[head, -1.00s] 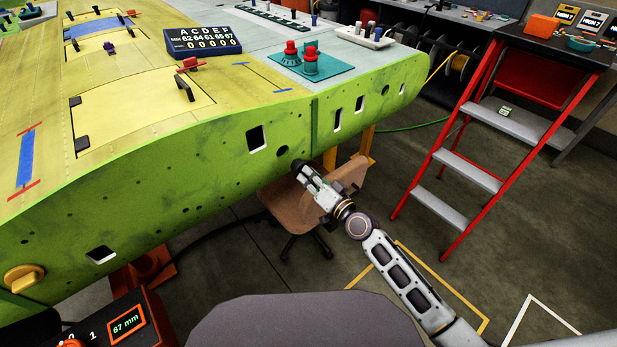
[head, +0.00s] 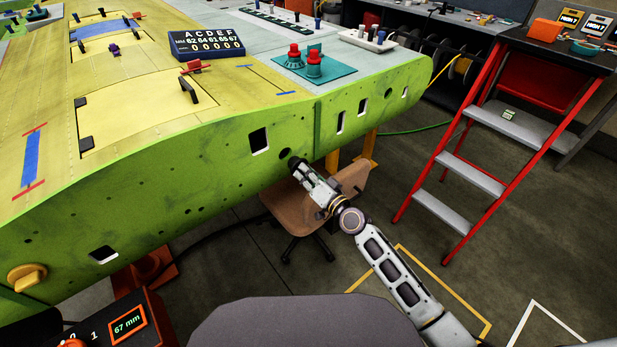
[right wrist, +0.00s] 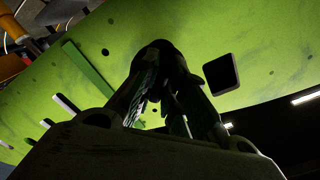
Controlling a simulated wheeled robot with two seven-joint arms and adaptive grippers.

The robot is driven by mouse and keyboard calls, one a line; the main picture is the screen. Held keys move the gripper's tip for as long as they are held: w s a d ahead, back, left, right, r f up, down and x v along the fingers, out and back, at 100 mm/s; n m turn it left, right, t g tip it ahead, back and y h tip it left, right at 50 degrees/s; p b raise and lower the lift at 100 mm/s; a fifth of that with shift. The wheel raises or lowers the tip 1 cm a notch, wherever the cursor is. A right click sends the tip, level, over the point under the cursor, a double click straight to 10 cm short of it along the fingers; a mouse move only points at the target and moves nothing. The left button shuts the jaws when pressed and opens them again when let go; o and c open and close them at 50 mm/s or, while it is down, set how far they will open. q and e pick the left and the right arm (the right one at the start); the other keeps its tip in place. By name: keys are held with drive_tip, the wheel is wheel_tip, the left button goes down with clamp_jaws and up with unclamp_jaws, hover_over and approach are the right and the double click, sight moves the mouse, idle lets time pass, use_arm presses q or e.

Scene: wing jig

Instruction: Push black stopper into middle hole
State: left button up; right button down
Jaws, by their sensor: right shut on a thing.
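The black stopper (head: 293,162) is at the tip of my right gripper (head: 302,171), which is shut on it. It is held up against or just in front of the green wing edge (head: 225,165); I cannot tell whether it touches. A dark round hole (head: 285,153) shows just up and left of the stopper, right of a square opening (head: 259,140). In the right wrist view the dark stopper (right wrist: 158,50) sits between the fingers (right wrist: 160,85) before the green face and covers what is behind it. My left gripper is not in view.
A brown chair (head: 285,203) stands below and behind my right gripper. A red step ladder (head: 455,155) is at the right. A yellow knob (head: 27,277) is on the green face at the left. A box reading 67 mm (head: 127,324) is at the lower left.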

sight(291, 161)
drive_tip(key=shift+x, duration=1.45)
drive_tip(key=shift+r+b, duration=0.1)
drive_tip(key=shift+b, duration=0.4)
idle(0.6)
drive_tip(key=shift+b+x, duration=0.65)
drive_tip(key=shift+x, duration=1.65)
idle(0.7)
drive_tip(key=c, duration=1.4)
unclamp_jaws()
